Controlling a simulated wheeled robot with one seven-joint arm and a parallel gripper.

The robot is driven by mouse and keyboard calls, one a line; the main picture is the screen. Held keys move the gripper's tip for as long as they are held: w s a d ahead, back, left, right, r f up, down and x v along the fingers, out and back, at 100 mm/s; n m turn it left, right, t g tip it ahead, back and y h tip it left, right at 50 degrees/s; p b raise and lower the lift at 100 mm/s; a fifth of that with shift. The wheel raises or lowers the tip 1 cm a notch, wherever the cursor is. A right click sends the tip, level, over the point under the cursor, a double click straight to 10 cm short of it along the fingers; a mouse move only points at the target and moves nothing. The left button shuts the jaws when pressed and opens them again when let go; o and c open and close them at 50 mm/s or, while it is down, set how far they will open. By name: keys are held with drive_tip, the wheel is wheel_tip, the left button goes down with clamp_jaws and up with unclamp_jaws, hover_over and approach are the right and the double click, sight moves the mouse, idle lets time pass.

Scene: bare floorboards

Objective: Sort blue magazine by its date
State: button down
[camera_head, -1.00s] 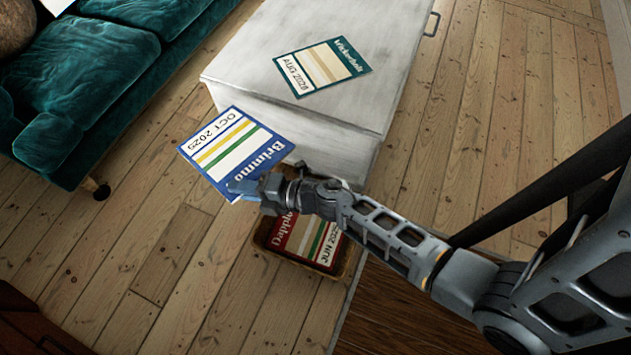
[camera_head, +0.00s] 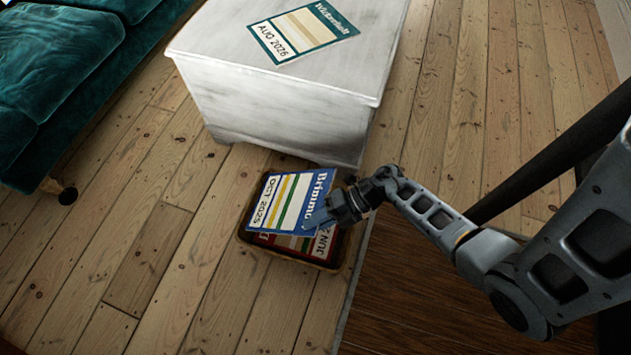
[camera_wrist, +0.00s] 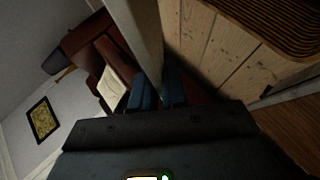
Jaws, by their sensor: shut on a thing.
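The blue magazine (camera_head: 287,204), with "Brimmo" and "OCT 2025" on its cover, is held by my gripper (camera_head: 325,214) at its right edge. It is over the basket (camera_head: 243,236) on the floor and covers much of it; I cannot tell whether it touches what lies below. A red magazine (camera_head: 311,245) lies in the basket, mostly hidden, with part of its date showing. A teal magazine (camera_head: 305,33) dated AUG 2026 lies on the white chest. In the wrist view the gripper's blue fingers (camera_wrist: 158,92) are closed on the magazine, seen edge-on (camera_wrist: 139,35).
The white chest (camera_head: 290,110) stands just behind the basket. A teal sofa (camera_head: 70,85) is at the upper left. Bare floorboards (camera_head: 130,250) are open to the left and front of the basket. A darker floor area (camera_head: 410,280) is at the right.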

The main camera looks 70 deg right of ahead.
wheel_tip(320, 180, down, 11)
drive_tip(key=b, duration=1)
drive_tip(key=shift+f, duration=0.1)
drive_tip(key=c, duration=1.1)
unclamp_jaws()
drive_tip(key=shift+s+d+r+p, duration=0.1)
drive_tip(key=shift+s+r+p, duration=0.8)
drive_tip(key=shift+s, duration=0.3)
drive_tip(key=shift+s+a+r+p, duration=0.1)
drive_tip(key=shift+s+r+p, duration=0.8)
drive_tip(key=shift+s, duration=0.35)
drive_tip(key=shift+s+d+r+p, duration=0.1)
drive_tip(key=shift+s+r+p, duration=0.75)
drive_tip(key=shift+s, duration=0.35)
